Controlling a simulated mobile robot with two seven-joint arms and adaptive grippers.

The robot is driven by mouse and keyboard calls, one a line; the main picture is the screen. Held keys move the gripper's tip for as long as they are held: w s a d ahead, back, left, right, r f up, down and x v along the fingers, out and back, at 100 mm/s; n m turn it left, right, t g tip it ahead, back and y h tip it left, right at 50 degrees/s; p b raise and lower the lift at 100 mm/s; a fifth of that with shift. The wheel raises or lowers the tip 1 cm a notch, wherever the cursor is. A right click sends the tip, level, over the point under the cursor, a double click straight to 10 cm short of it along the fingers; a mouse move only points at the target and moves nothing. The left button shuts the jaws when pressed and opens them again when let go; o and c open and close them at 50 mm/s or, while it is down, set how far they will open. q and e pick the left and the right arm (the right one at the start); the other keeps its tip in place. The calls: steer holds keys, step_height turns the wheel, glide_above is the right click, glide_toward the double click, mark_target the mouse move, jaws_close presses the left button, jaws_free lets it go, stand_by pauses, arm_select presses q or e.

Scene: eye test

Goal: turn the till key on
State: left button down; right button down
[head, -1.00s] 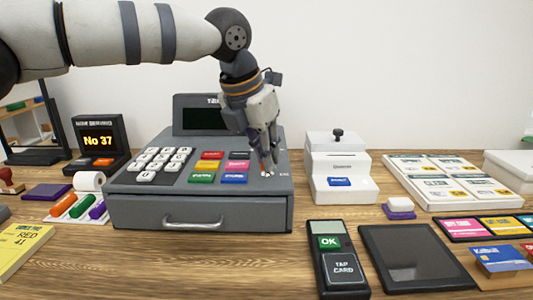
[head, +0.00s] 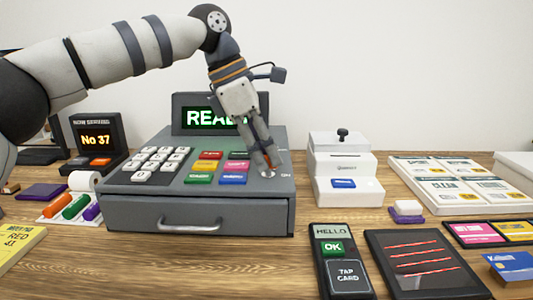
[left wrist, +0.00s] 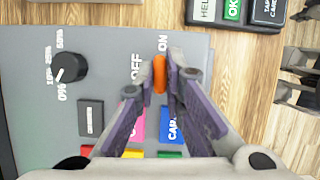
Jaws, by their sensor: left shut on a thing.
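The grey till (head: 140,189) stands left of centre on the table. Its screen (head: 197,118) is lit with green letters that start "REA"; my gripper hides the end. My left gripper (head: 268,163) reaches down to the till's right side. Its fingers are shut on the till key (left wrist: 160,74), a small orange handle in the left wrist view. There the handle lies in line with the "ON" label (left wrist: 163,43); the "OFF" label (left wrist: 136,69) is to its left. The fingers hide the key's base. My right gripper is not in view.
A round black knob (left wrist: 69,68) and coloured keys sit on the till near the gripper. A card terminal (head: 340,262) and a dark tablet (head: 420,262) lie at front right. A white stepped box (head: 345,180) stands right of the till.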

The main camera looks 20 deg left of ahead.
arm_select(q)
steer(key=shift+m, duration=0.6)
steer(key=c, duration=1.7)
jaws_free()
steer(key=v, duration=1.2)
steer(key=shift+w+a, duration=0.1)
steer(key=shift+w, duration=0.15)
steer(key=shift+g, duration=0.3)
